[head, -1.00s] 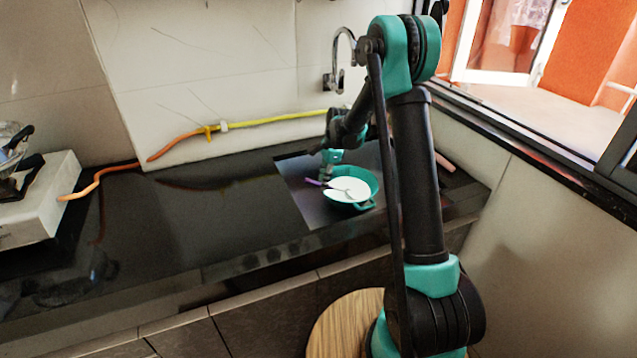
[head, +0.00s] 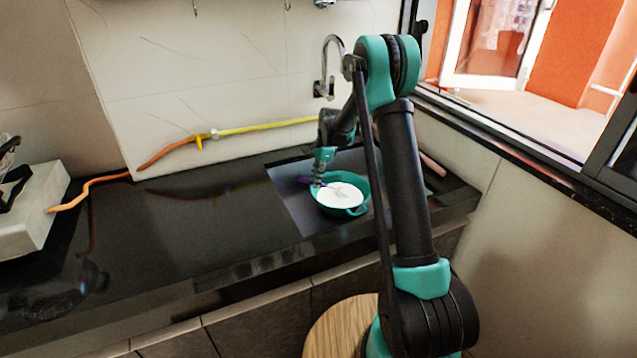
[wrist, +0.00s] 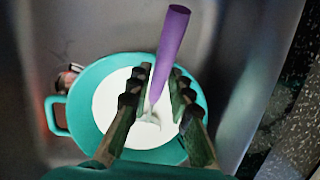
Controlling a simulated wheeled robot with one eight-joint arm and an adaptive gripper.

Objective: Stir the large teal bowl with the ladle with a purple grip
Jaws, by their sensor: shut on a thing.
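The large teal bowl (head: 358,187) sits on the grey sink area and holds a white filling. It also shows in the wrist view (wrist: 86,90), with a loop handle on its left. My gripper (wrist: 160,82) is over the bowl, its fingers shut on the ladle with a purple grip (wrist: 172,42). The ladle's pale lower end dips into the white filling near the middle of the bowl, and its head is mostly hidden. In the head view my gripper (head: 318,182) is at the bowl's left rim, and only a little of the purple grip shows.
The dark counter (head: 180,220) is clear to the left. A white stove-like box (head: 35,210) stands at the far left, with an orange and yellow hose (head: 170,150) along the wall. A tap (head: 325,70) rises behind the bowl. A small reddish object (wrist: 66,80) lies beside the bowl.

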